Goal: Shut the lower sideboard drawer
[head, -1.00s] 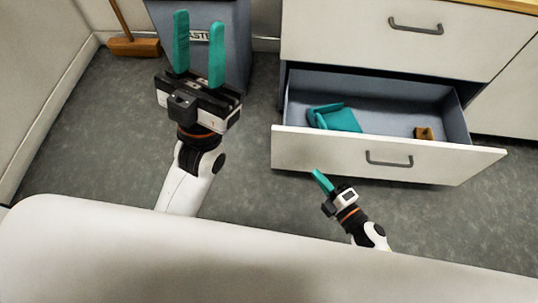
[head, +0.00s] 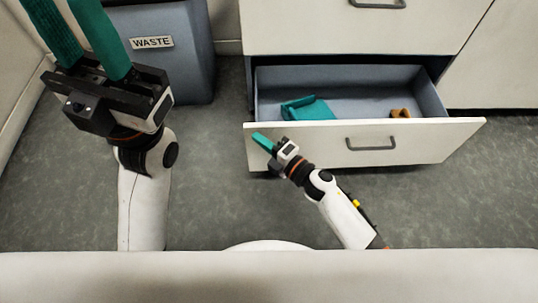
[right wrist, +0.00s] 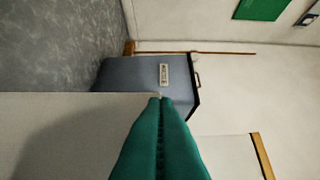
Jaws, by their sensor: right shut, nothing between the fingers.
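The lower sideboard drawer (head: 425,141) stands pulled out, with its white front facing me and its grey handle (head: 370,143) at mid-front. Inside lie a folded teal item (head: 308,108) and a small brown item (head: 400,113). My right gripper (head: 263,141) is shut and empty, its fingertips at the left end of the drawer front; I cannot tell whether they touch it. In the right wrist view its closed teal fingers (right wrist: 160,99) overlap the edge of a pale panel, likely the drawer front. My left gripper (head: 75,22) is open and empty, raised at upper left, fingertips cut off.
The sideboard (head: 300,28) has a closed upper drawer with its own handle. Grey floor in front of the drawer is clear.

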